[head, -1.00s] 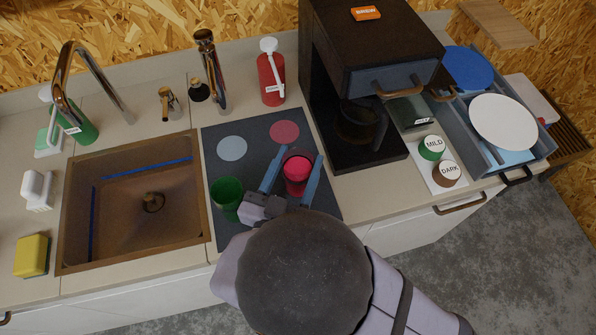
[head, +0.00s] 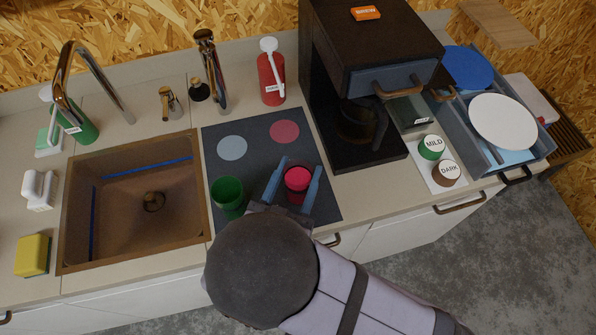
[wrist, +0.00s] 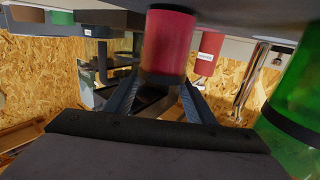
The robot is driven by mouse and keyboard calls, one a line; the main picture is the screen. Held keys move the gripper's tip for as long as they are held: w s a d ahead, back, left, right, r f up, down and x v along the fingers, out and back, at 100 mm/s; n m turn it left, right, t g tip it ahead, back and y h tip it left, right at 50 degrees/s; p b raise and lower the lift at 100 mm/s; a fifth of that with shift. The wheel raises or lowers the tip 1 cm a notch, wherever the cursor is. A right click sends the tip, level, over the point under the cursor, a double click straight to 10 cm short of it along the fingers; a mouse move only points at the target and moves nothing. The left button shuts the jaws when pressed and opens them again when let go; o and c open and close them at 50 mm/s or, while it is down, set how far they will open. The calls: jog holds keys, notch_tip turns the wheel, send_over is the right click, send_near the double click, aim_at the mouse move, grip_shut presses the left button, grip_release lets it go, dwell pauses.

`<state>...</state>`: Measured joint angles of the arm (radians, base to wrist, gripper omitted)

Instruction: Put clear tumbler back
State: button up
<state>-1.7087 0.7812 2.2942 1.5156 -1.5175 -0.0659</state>
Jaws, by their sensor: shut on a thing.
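My gripper (head: 300,165) is shut on a red tumbler (head: 298,179) over the front right of the dark mat (head: 240,172). One finger lies on each side of it, and it stands about upright in the head view. I cannot tell whether its base touches the mat. The red tumbler also shows in the wrist view (wrist: 169,42), which is upside down. A green tumbler (head: 228,194) stands on the mat to the left, apart from the fingers. The mat bears a pale blue disc (head: 232,148) and a red disc (head: 284,131), both bare. No colourless tumbler is visible.
The sink (head: 130,215) lies left of the mat. A red bottle (head: 270,78) stands behind it, and the coffee machine (head: 375,40) is to the right.

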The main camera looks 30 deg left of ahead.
aim_at(293, 187)
jog(key=o, duration=1.4)
jog(key=shift+r, duration=0.25)
jog(key=shift+s+f, duration=0.15)
jog(key=shift+s, duration=0.2)
jog(key=shift+b+v, duration=0.65)
jog(key=shift+v, duration=1)
jog(key=shift+d, duration=0.1)
